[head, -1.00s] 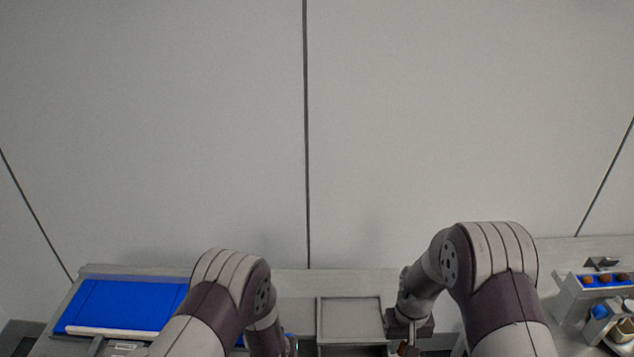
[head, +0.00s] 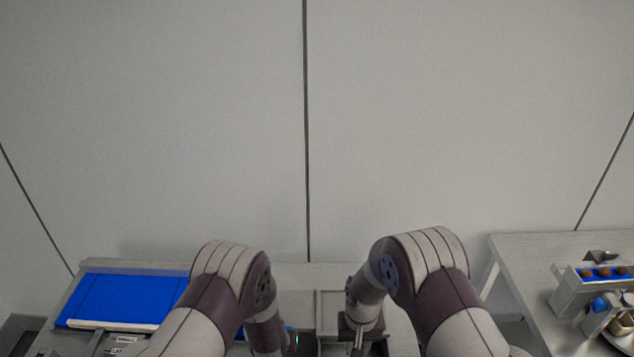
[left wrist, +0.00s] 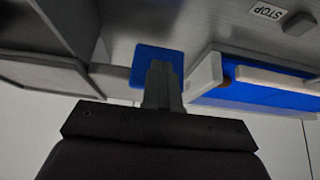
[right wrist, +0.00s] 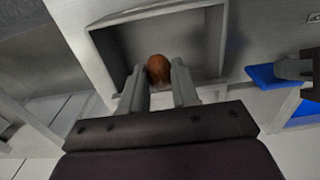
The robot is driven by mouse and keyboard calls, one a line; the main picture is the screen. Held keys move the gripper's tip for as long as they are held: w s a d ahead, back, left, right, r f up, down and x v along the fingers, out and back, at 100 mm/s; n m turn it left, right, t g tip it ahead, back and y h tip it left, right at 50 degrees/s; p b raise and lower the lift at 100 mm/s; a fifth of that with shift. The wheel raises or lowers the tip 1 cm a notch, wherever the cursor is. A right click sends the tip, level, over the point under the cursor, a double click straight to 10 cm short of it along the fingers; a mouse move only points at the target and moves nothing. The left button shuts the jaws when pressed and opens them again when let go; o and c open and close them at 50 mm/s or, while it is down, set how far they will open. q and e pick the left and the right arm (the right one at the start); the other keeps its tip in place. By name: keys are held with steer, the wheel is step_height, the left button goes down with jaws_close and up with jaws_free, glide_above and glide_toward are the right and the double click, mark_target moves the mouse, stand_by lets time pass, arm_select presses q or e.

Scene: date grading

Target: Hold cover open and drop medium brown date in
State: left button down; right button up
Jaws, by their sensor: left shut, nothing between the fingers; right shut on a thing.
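The brown date (right wrist: 158,70) is between the fingertips of my right gripper (right wrist: 160,84), which is shut on it. In the right wrist view, the date is over an open grey rectangular bin (right wrist: 214,48). My left gripper (left wrist: 160,72) is shut and empty. Its tips overlap a small blue plate (left wrist: 145,55) in the left wrist view; I cannot tell if they touch. The plate also shows in the right wrist view (right wrist: 262,77), right of the bin, by the left gripper. I cannot tell whether this plate is the cover. The head view largely hides both grippers behind my arms.
A blue belt surface (head: 125,300) lies at the left. At the right, a separate table (head: 520,262) carries a holder (head: 572,290) with several brown dates in blue seats. A plain wall stands behind.

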steer(key=shift+f, duration=0.95)
steer(key=o, duration=1.3)
step_height(320, 180, up, 8)
steer(key=shift+r, duration=0.1)
